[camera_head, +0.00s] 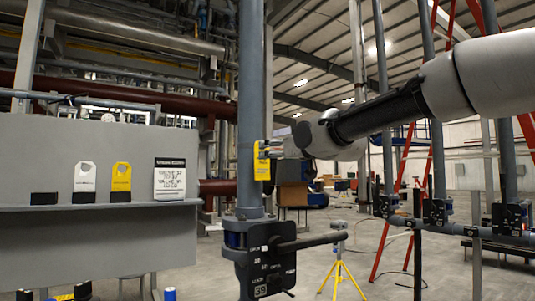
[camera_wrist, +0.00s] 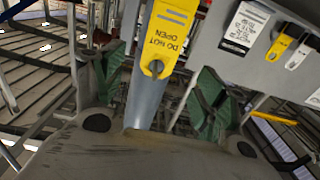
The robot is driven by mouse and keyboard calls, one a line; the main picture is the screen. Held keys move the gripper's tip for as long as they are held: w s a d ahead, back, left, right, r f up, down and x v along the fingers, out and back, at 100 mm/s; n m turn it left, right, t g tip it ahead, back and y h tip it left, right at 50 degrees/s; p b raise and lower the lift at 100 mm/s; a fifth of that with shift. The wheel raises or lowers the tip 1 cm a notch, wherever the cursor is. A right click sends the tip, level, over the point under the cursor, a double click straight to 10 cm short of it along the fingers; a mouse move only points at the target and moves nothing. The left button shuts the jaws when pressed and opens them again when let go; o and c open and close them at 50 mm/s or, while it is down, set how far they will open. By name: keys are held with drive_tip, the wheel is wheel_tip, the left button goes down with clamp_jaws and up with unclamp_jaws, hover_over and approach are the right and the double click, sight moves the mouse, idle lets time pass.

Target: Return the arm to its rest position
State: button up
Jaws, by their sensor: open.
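My arm reaches in from the right in the head view, and my gripper (camera_head: 273,148) is at its end, beside the upright grey pipe (camera_head: 250,90). A yellow tag (camera_head: 262,165) is on that pipe, right by my gripper. In the wrist view the two green-padded fingers of my gripper (camera_wrist: 160,72) stand wide apart. The yellow tag, reading DO NOT OPEN (camera_wrist: 172,28), shows between and beyond them, in front of the grey pipe (camera_wrist: 145,100). Neither finger visibly grips it. I cannot tell how close the fingers are to the pipe.
A valve (camera_head: 265,255) marked 39 with a grey lever (camera_head: 310,240) is below on the pipe. A grey panel with a shelf (camera_head: 110,207) at left carries a white tag (camera_head: 85,177), a yellow tag (camera_head: 121,177) and a notice (camera_head: 170,178). A yellow tripod (camera_head: 342,272) and red ladder legs (camera_head: 383,245) stand right.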

drive_tip(key=s+d+f+g+h, duration=0.2)
drive_tip(key=s+d+f, duration=0.15)
drive_tip(key=f, duration=0.35)
drive_tip(key=s+d+f+g+h, duration=0.1)
drive_tip(key=s+d+f+g, duration=0.2)
drive_tip(key=f, duration=0.4)
drive_tip(key=s+d+f+g+h, duration=0.2)
drive_tip(key=s+d+f, duration=0.2)
drive_tip(key=f, duration=0.3)
drive_tip(key=s+d+f+m+g+h, duration=0.1)
drive_tip(key=s+d+f, duration=0.3)
drive_tip(key=s+d, duration=0.4)
drive_tip(key=s+d+f+m+g+h, duration=0.1)
drive_tip(key=s+d+f+m+h, duration=0.1)
drive_tip(key=s+d, duration=0.6)
drive_tip(key=s+d+f+m+g+h, duration=0.1)
drive_tip(key=s+d+f+m+h, duration=0.1)
drive_tip(key=s+d+f, duration=0.4)
drive_tip(key=s+d+m, duration=0.1)
drive_tip(key=s+d, duration=0.1)
drive_tip(key=d, duration=0.1)
drive_tip(key=shift+s+d+f+m+g, duration=0.25)
drive_tip(key=shift+f+m+g, duration=0.15)
